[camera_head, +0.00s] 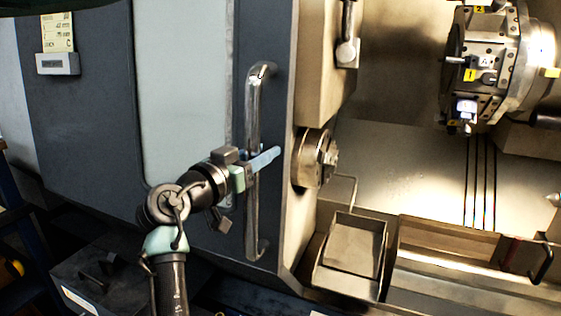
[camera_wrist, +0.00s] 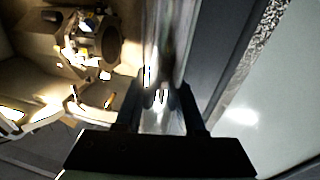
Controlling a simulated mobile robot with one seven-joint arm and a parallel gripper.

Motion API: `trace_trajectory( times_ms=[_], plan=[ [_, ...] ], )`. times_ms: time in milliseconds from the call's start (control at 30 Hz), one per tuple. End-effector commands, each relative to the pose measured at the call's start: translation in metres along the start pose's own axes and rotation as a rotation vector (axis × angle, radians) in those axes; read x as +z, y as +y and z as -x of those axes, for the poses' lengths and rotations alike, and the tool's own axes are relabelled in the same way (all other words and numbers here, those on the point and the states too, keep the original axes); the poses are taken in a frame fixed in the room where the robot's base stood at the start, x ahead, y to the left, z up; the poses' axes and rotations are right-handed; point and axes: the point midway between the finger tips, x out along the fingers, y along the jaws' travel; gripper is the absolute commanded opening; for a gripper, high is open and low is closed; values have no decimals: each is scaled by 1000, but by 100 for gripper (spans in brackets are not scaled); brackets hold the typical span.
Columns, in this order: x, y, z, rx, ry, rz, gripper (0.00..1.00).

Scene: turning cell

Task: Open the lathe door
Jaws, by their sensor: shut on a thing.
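The lathe door (camera_head: 185,95) is a dark panel with a pale window, standing at the left of the opening. Its chrome vertical handle (camera_head: 256,105) is near the door's right edge. My gripper (camera_head: 262,160) is shut on the handle a little below its middle. In the wrist view the handle (camera_wrist: 165,50) runs upright between the two dark fingers of my gripper (camera_wrist: 162,105). The lathe interior (camera_head: 400,160) is in plain view right of the door's edge, so the door stands at least partly open.
Inside the lathe are a tool turret (camera_head: 490,65) at upper right, a round chuck (camera_head: 312,160) just right of the door edge, and a metal tray (camera_head: 350,250) below it. A dark box (camera_head: 95,280) with a handle sits at lower left.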

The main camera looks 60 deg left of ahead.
Motion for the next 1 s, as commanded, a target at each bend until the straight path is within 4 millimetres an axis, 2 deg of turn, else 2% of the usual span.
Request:
trace_trajectory(
  times_ms=[33,433,467,500,533,867,1000],
  plan=[
    [4,16,-6,41,-11,3,0],
    [4,19,-7,50,-14,3,0],
    [4,18,-7,48,-14,3,40],
    [4,17,-7,45,-13,3,48],
    [4,16,-6,44,-13,3,50],
    [3,10,-2,30,-9,3,50],
    [4,8,11,27,-8,3,50]
  ],
)
